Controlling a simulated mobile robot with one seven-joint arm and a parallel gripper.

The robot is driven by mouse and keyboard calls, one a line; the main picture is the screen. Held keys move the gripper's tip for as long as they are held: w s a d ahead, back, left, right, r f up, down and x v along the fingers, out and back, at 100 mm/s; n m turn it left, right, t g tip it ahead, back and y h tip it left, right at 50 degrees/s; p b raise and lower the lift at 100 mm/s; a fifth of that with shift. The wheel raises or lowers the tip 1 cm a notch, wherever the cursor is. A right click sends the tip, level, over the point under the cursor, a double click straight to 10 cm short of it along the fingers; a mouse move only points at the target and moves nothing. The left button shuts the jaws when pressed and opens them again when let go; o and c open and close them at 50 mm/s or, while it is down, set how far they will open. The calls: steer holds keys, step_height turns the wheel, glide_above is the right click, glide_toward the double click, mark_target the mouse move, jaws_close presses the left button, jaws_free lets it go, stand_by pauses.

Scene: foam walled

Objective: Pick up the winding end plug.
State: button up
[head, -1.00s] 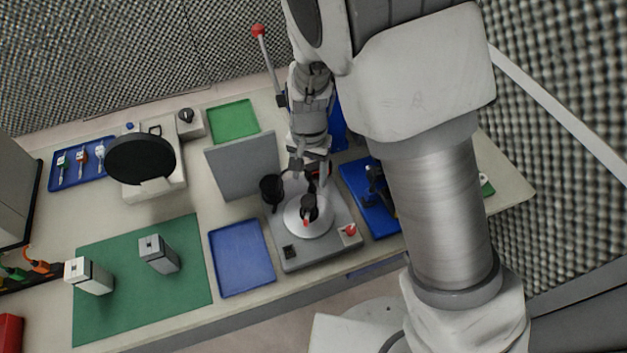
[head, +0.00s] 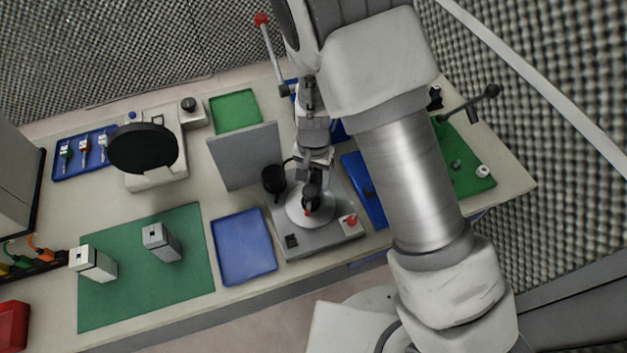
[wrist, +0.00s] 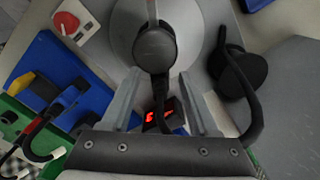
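In the head view my gripper (head: 314,168) hangs over the grey station. A black round-headed piece (wrist: 155,47) stands on the light round disc (wrist: 195,25), just beyond the fingertips; it also shows in the head view (head: 311,194). I cannot tell for sure whether this piece is the winding end plug. A black cup-like part (wrist: 245,72) with a thick black cable lies beside the disc, right of the fingers in the wrist view.
A red knob (head: 350,221) sits at the station's front corner. A grey upright panel (head: 245,157) stands behind left. An empty blue tray (head: 243,247) lies left of the station. A green mat (head: 465,165) with small parts lies right. A red digital display (wrist: 160,117) glows near the fingers.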

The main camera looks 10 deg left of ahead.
jaws_close()
steer(key=shift+r, duration=0.2)
